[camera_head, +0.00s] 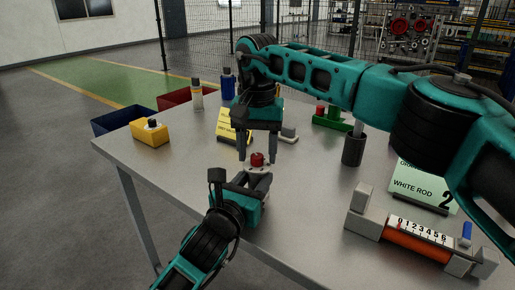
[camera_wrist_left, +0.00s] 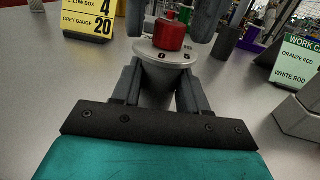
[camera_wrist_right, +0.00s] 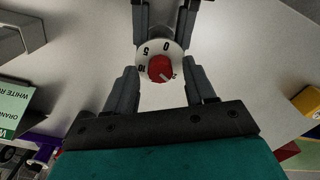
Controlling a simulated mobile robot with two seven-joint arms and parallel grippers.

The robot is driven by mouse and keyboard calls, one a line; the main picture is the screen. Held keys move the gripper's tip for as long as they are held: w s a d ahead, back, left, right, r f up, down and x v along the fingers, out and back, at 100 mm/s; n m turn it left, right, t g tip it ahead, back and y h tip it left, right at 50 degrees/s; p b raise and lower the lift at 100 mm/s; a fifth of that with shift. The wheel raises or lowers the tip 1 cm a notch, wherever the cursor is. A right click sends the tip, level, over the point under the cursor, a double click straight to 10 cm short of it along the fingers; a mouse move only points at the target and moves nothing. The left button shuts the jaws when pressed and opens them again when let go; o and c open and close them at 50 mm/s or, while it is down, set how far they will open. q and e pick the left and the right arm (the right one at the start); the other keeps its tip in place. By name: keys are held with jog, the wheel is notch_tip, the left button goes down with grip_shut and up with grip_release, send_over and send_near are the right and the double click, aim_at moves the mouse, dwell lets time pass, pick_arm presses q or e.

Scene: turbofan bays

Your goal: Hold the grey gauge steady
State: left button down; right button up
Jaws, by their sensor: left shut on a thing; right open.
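The grey gauge (camera_wrist_left: 160,76) stands upright on the table, with a numbered dial (camera_wrist_right: 145,60) and a red knob (camera_head: 257,159) on top. My left gripper (camera_head: 257,180) is shut on the gauge body from the near side. My right gripper (camera_head: 257,160) points down from above. Its open fingers stand on either side of the knob, apart from it, as the left wrist view also shows. In the right wrist view the dial reads 0, 5 and 10, and a pale mark on the knob (camera_wrist_right: 159,67) points to a partly hidden numeral at lower right.
A yellow card (camera_wrist_left: 88,18) reads "YELLOW BOX 4, GREY GAUGE 20". A yellow box (camera_head: 150,134), bottles (camera_head: 197,95), a dark cup (camera_head: 353,150), a work card (camera_head: 424,185) and a scaled fixture with an orange rod (camera_head: 415,242) stand around. The table's left front is bare.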

aim_at(258, 155)
notch_tip(258, 155, up, 12)
dwell(0.6)
dwell(0.4)
pick_arm(q)
jog(key=c, duration=0.5)
grip_release()
jog(key=shift+s, duration=0.1)
